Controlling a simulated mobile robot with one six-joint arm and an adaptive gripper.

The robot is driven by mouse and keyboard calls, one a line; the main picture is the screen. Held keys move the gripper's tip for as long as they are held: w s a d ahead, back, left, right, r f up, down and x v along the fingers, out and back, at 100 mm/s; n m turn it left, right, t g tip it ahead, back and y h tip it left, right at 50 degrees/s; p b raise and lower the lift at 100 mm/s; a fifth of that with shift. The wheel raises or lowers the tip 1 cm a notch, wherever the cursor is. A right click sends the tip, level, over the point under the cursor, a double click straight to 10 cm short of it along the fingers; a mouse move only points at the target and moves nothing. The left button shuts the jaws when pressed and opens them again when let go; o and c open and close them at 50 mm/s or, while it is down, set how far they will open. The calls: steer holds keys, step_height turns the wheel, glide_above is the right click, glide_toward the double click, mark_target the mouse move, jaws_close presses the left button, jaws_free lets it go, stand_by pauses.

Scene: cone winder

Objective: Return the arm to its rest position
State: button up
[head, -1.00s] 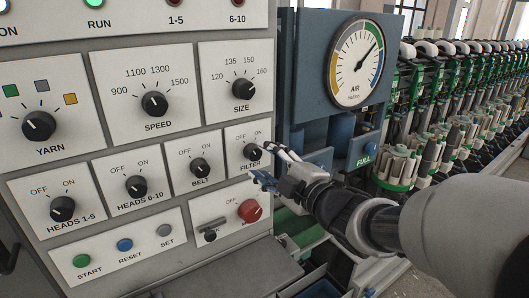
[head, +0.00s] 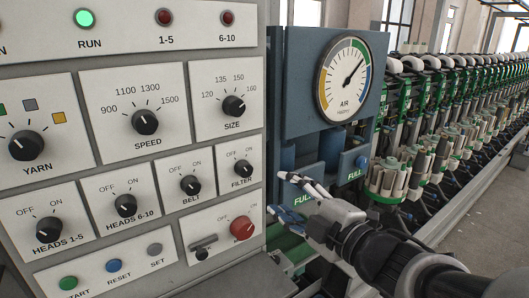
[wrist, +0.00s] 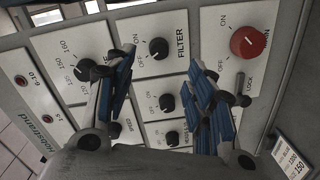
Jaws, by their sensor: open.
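My gripper (head: 283,196) is in the head view, to the right of the control panel (head: 208,288) and in front of the blue machine housing. It is open and empty, and its fingers point left towards the panel, apart from it. In the wrist view my gripper (wrist: 163,95) shows two spread fingers with blue pads and nothing between them. The filter knob (head: 242,169) is clear of the fingers; it also shows in the wrist view (wrist: 158,48).
The red main knob (head: 242,228) and lock lever (head: 203,247) sit low on the panel, near my gripper. An air gauge (head: 344,79) is above my gripper. A long row of winding heads (head: 440,150) runs back on the right. Open floor (head: 490,225) lies beside it.

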steer(key=s+d+f+m+g+h, duration=0.1)
steer(key=s+d+f+m+h, duration=0.1)
steer(key=d+m+h, duration=0.35)
steer(key=s+d+f+m+g+h, duration=0.1)
steer(key=s+d+f+m+h, duration=0.15)
steer(key=d+m+h, duration=0.35)
steer(key=s+a+f+m+g+y, duration=0.1)
steer(key=s+f+m+g, duration=0.3)
steer(key=s, duration=0.5)
steer(key=s+a+f+m+g+y, duration=0.1)
steer(key=s+f+m+g, duration=0.3)
steer(key=s, duration=0.6)
steer(key=shift+s+a+f+m, duration=0.2)
steer(key=shift+s+a+m, duration=0.15)
steer(key=shift+a, duration=0.15)
steer(key=shift+o, duration=0.4)
steer(key=shift+w, duration=0.1)
